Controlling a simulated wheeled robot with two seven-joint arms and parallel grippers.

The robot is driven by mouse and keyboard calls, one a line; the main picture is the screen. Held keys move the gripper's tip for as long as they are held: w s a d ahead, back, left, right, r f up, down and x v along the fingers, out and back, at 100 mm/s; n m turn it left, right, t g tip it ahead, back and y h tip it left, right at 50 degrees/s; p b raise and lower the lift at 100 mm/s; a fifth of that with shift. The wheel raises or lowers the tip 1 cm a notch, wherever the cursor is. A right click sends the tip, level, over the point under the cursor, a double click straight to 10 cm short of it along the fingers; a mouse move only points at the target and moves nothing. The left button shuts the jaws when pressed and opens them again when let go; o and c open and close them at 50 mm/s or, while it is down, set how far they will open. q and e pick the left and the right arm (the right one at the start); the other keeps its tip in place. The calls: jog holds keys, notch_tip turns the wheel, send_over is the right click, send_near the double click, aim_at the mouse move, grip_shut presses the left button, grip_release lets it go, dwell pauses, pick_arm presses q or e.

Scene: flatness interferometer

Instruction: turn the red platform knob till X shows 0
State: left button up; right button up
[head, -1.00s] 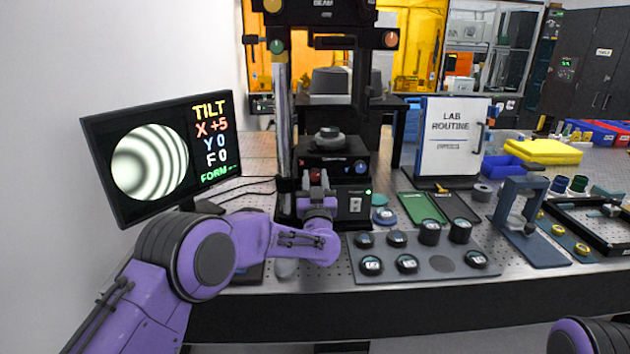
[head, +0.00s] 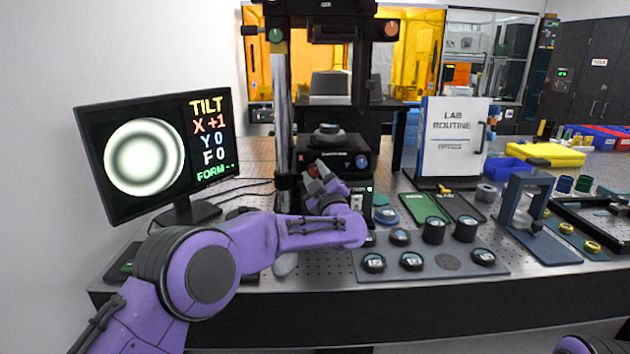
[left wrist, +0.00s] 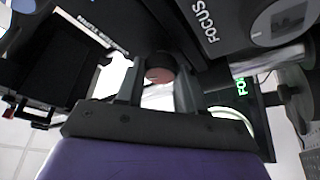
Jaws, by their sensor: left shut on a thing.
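The monitor (head: 155,150) at the left reads X +1, Y 0, F 0 and FORM with dashes. The red platform knob (head: 313,170) is on the front of the black interferometer (head: 340,152), mostly covered by my left gripper (head: 316,177). In the left wrist view the reddish knob (left wrist: 158,75) sits between the two fingers, which are shut on it. My left wrist is rolled over to one side. My right gripper is out of view.
A blue knob (head: 361,161) sits right of the red one on the same stage. A grey holder plate (head: 448,263) with several dark round pieces lies in front to the right. A LAB ROUTINE board (head: 451,140) stands behind it.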

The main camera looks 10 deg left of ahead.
pick_arm(q)
jog(key=shift+n+g+y, duration=0.3)
jog(key=shift+n+g, duration=0.3)
jog(key=shift+n, duration=1.2)
jog(key=shift+b, duration=0.3)
jog(key=o, duration=1)
jog(key=shift+w+d, duration=0.1)
jog(key=shift+o, duration=0.2)
jog(key=b+v, duration=0.2)
jog(key=v, duration=0.8)
jog(key=shift+s+d, duration=0.2)
jog(key=shift+s, duration=0.05)
jog(key=shift+r, duration=0.1)
